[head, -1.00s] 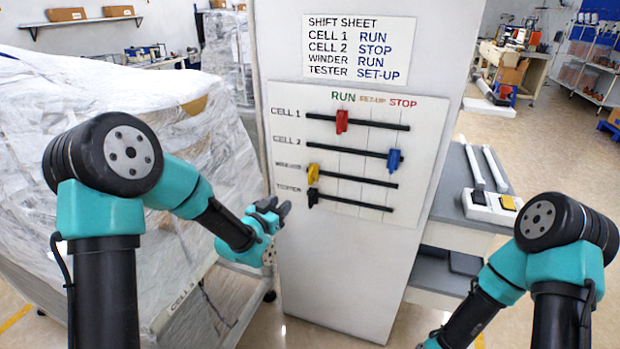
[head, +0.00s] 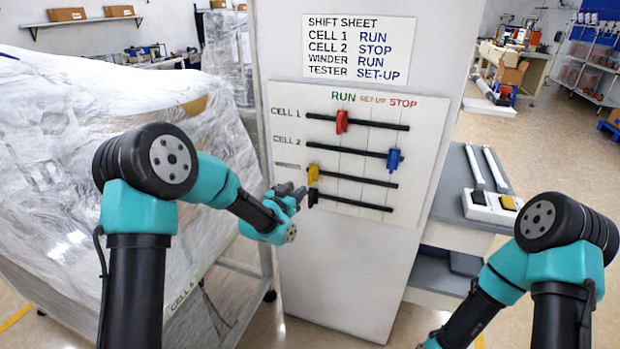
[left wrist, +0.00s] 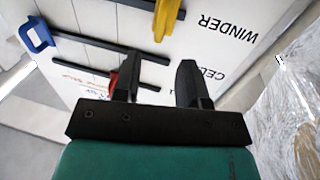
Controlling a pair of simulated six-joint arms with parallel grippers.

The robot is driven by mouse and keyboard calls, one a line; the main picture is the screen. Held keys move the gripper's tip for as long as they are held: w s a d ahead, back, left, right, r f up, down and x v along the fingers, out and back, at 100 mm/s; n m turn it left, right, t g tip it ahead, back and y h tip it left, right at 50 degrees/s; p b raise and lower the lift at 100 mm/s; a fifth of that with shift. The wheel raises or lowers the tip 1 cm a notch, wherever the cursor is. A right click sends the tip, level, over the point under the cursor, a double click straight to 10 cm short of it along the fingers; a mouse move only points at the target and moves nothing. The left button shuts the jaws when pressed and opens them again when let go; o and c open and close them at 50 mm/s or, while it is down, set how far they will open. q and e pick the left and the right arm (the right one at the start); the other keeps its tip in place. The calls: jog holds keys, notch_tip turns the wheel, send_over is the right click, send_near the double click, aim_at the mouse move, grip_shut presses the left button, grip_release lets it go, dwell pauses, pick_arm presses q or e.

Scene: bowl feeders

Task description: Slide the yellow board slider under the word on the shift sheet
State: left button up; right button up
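The yellow slider (head: 313,174) sits at the left end of the third slot on the board (head: 420,130), left of the RUN column. The shift sheet (head: 359,48) above reads WINDER RUN. My left gripper (head: 292,190) is just left of the yellow slider and partly covers the row labels. In the left wrist view the yellow slider (left wrist: 168,16) lies beyond my left gripper's fingers (left wrist: 160,75), which are apart with nothing between them. My right arm is at the lower right; its gripper is out of the frame.
A red slider (head: 342,121) is under RUN on the top slot. A blue slider (head: 394,159) is near STOP on the second. A black slider (head: 313,196) is at the left end of the bottom slot, close below the yellow one. A wrapped machine (head: 60,170) stands at left.

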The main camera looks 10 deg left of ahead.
aim_at(309, 178)
pick_arm(q)
jog(key=x, duration=0.9)
jog(key=shift+w, duration=0.15)
jog(key=shift+c, duration=0.2)
grip_shut()
